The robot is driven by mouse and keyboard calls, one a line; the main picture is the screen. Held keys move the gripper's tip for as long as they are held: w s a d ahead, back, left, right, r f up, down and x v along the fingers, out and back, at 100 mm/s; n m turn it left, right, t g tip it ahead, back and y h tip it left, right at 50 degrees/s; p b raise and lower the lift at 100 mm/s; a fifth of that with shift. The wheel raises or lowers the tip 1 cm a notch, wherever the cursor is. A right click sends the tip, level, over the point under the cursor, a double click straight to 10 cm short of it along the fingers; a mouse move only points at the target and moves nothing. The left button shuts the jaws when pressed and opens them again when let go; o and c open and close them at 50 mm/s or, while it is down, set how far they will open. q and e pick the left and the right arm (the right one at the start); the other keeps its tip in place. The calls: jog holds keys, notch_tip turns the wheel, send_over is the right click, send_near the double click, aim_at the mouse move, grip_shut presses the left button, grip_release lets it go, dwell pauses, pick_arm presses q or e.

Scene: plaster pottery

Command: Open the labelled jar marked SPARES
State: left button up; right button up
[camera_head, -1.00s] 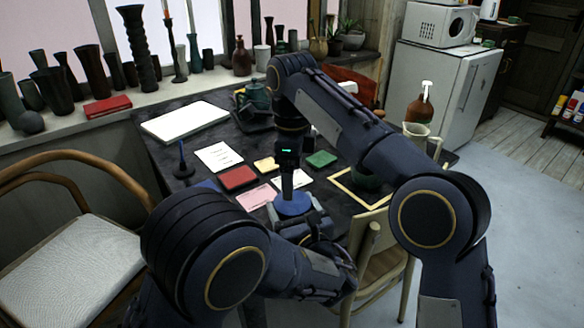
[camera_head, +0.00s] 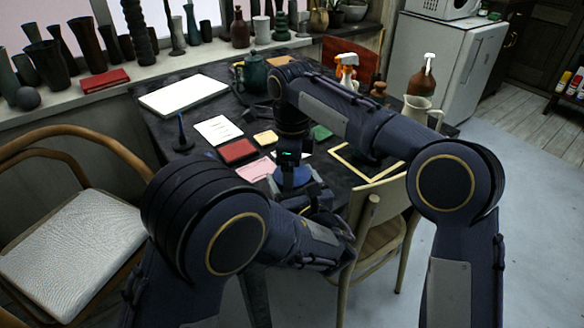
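A round blue lid-like top (camera_head: 281,183) shows at the table's near edge, probably the jar's lid; the jar's body and any SPARES label are hidden or too small to read. My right gripper (camera_head: 290,182) points straight down at the blue top, with its fingers at or just above it. Whether it touches or grips is unclear. My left gripper (camera_head: 318,199) is low beside the blue top, on its near side, mostly hidden by its own wrist. I cannot see whether its fingers hold the jar.
A wooden chair (camera_head: 380,225) stands close in front.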

jog(key=shift+c, duration=1.3)
jog(key=n, duration=0.4)
jog(key=shift+w, duration=0.1)
jog(key=o, duration=0.9)
jog(key=shift+o, duration=0.8)
jog(key=shift+s, duration=0.2)
